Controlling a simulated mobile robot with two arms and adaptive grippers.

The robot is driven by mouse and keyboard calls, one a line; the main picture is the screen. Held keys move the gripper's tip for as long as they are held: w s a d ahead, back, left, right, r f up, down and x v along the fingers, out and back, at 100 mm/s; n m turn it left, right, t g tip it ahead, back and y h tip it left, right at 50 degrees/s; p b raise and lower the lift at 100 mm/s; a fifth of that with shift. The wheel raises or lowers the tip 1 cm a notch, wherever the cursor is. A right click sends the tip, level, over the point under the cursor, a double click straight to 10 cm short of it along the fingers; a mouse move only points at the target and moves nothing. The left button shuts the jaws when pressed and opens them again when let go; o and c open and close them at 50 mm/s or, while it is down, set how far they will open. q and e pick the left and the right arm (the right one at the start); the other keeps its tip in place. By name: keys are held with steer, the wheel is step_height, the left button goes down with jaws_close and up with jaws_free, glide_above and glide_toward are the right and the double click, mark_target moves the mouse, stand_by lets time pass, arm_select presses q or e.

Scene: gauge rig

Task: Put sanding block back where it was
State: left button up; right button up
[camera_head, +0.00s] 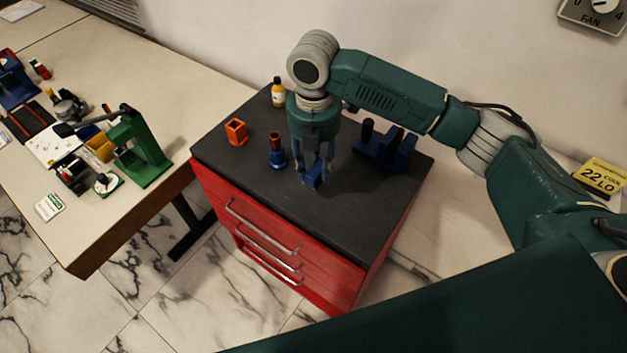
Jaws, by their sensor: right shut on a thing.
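My right gripper (317,172) points down over the black top of the red drawer cabinet (235,160). It is shut on a small blue block (313,181), which looks like the sanding block. The block is at or just above the cabinet top; I cannot tell whether it touches. My left gripper is not in view.
On the cabinet top stand an orange open holder (236,131), a blue stand with a dark orange-topped piece (277,152), a yellow bottle (278,93) and a blue rack (383,152). The front of the top is clear. A cluttered workbench with a green press (142,148) stands left.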

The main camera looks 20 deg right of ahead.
mark_target(314, 166)
step_height(314, 166, down, 3)
steer(key=shift+f, duration=0.1)
step_height(314, 166, down, 4)
steer(key=shift+r+p, duration=0.1)
steer(key=shift+p, duration=0.45)
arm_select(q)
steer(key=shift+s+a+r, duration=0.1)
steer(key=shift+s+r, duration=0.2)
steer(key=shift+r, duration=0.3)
arm_select(e)
steer(key=shift+f, duration=0.2)
steer(key=o, duration=1.2)
arm_select(q)
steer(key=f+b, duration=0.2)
steer(key=b, duration=0.1)
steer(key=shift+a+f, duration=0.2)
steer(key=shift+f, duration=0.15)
arm_select(e)
step_height(314, 166, up, 12)
steer(key=shift+r, duration=0.15)
